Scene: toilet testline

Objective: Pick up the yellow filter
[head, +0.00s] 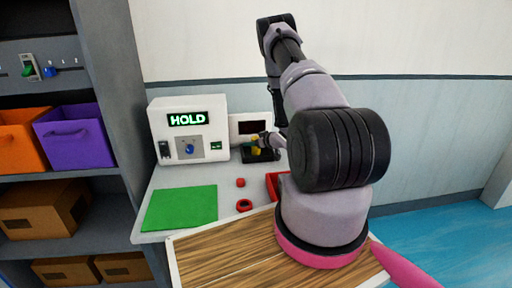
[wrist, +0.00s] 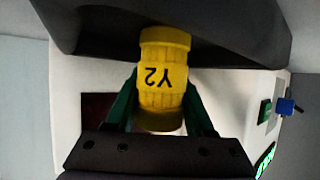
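The yellow filter (wrist: 162,85) fills the middle of the wrist view, its "Y2" label upside down there. My gripper (wrist: 162,95) has one green finger on each side of it. Both fingers lie against its sides with no clear gap, so it looks shut on the filter. One end of the filter overlaps a dark holder (wrist: 240,35); I cannot tell whether it still rests in it. In the head view the filter (head: 256,145) is small, partly hidden by my gripper (head: 262,141), just over the black holder (head: 264,156).
A white machine reading "HOLD" (head: 188,142) stands left of the holder. A green mat (head: 180,208), red rings (head: 244,205) and a red tray (head: 272,186), partly behind my arm, are on the table. Shelves with orange and purple bins (head: 75,138) stand left.

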